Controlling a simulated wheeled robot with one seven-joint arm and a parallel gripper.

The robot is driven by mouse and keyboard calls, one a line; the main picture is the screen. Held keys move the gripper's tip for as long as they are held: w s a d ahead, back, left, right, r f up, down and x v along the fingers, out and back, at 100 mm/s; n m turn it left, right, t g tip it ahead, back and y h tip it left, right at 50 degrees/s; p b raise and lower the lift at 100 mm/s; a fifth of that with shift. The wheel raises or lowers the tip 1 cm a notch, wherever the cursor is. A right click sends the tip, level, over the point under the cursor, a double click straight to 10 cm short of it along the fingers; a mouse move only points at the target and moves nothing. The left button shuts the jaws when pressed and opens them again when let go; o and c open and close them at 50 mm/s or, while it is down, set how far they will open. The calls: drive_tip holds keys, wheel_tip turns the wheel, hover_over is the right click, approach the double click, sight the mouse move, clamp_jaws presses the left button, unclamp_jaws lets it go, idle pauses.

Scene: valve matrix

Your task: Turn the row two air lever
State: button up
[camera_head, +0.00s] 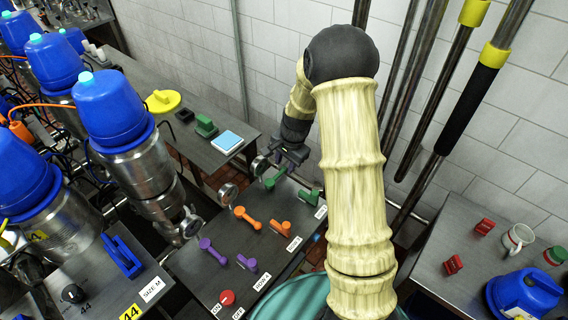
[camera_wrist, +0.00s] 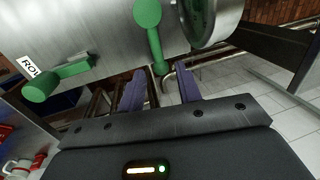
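A dark panel (camera_head: 190,268) carries three rows of levers: purple, orange in the middle and green at the back. Each row has a long lever and a shorter one: purple (camera_head: 212,251) and (camera_head: 247,264), orange (camera_head: 246,217) and (camera_head: 281,228), green (camera_head: 275,179) and (camera_head: 309,196). The row labels are too small to read surely. My gripper (camera_head: 283,158) is over the back of the panel by the long green lever. In the wrist view my gripper (camera_wrist: 160,76) is open, and that green lever (camera_wrist: 150,22) reaches towards the gap between its fingers. Contact is unclear.
Round gauges (camera_head: 228,194) stand along the panel's left edge; one is close to my gripper in the wrist view (camera_wrist: 207,18). A red knob (camera_head: 227,297) is at the near end. Blue-capped steel vessels (camera_head: 108,110) stand left; a side table (camera_head: 470,240) is right.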

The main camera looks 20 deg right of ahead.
drive_tip(key=shift+w+a+f, duration=0.1)
drive_tip(key=shift+f, duration=0.5)
drive_tip(key=shift+w+a+f, duration=0.1)
drive_tip(key=shift+f, duration=0.45)
clamp_jaws()
